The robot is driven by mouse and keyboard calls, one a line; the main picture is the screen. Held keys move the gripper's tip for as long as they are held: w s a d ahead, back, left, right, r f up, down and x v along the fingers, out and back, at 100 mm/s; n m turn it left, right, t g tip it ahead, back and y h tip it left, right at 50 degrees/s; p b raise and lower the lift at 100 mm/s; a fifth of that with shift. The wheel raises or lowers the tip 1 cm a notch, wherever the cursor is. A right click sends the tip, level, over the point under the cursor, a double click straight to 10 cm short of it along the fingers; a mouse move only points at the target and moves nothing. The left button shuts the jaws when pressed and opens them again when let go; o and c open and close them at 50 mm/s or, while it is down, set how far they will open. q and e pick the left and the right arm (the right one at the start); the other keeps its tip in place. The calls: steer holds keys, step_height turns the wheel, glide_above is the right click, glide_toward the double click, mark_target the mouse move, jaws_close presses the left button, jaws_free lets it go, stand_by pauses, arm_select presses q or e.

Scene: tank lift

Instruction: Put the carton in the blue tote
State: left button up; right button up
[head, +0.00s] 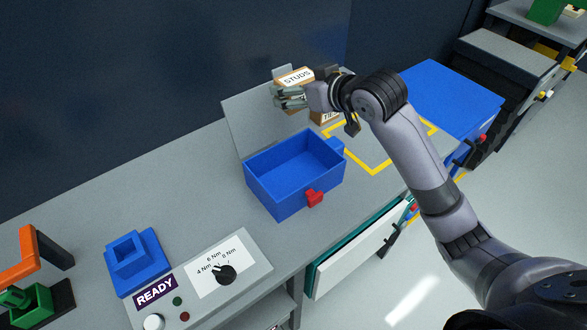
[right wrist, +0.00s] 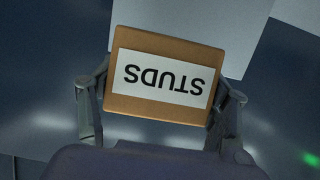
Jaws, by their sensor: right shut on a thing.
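The carton (head: 295,78) is a small brown box with a white STUDS label. My right gripper (head: 290,93) is shut on it and holds it above the bench, behind the blue tote. In the right wrist view the carton (right wrist: 122,78) sits between the two fingers of the gripper (right wrist: 160,95), its label upside down. The blue tote (head: 264,194) is open at the top, has a red latch on its front, and looks empty inside. My left gripper is not in view.
Another brown box (head: 327,117) stands partly hidden behind my right wrist, near a yellow outline (head: 374,173). A grey panel (head: 235,117) stands behind the tote. A control box (head: 246,259) and blue block (head: 137,274) are at front left.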

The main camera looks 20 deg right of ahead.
steer(key=f, duration=0.4)
steer(key=f+p, duration=0.1)
steer(key=f, duration=0.9)
steer(key=shift+s+a, duration=0.1)
steer(key=shift+s, duration=0.2)
step_height(320, 180, down, 5)
steer(key=shift+r+p, duration=0.1)
steer(key=shift+p, duration=0.3)
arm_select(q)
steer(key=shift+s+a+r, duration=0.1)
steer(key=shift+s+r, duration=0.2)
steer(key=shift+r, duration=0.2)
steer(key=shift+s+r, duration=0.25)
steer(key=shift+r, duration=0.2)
